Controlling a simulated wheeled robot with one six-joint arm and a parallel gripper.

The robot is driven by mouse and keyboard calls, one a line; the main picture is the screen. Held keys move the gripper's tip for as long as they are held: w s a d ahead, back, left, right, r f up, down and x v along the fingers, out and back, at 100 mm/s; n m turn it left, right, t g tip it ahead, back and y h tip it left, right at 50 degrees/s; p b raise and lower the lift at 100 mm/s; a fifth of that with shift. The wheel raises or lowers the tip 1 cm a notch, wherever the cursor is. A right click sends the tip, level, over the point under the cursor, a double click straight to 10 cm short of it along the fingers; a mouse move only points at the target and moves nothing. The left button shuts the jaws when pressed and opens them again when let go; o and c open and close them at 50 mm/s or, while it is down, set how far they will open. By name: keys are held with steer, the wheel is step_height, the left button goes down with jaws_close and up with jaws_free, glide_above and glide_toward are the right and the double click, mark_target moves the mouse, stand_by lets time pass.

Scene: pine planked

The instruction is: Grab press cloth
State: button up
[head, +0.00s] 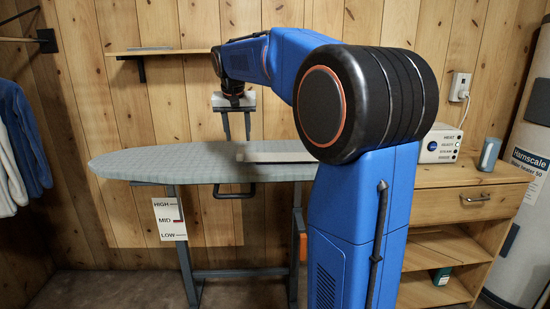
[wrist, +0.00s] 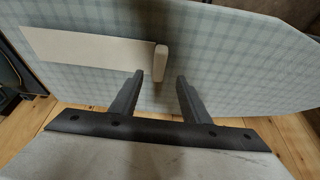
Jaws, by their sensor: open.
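A pale beige strip, which looks like the press cloth (wrist: 90,48), lies flat on the checked ironing board (wrist: 235,60). One end has a raised, rounded ridge (wrist: 160,62). In the head view the pale cloth (head: 280,157) lies on the board (head: 150,161), partly hidden behind my arm. My gripper (head: 237,138) points down above the board, near the ridged end. In the wrist view my gripper (wrist: 159,78) is open and empty, with the ridge showing between and beyond the fingertips. I cannot tell the exact gap in height.
A wall shelf (head: 170,51) is behind my arm. Clothes (head: 18,150) hang at left. The board's left part is clear.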

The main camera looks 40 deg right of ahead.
mark_target(241, 150)
steer(key=shift+x, duration=3.3)
steer(key=shift+d, duration=0.1)
jaws_close()
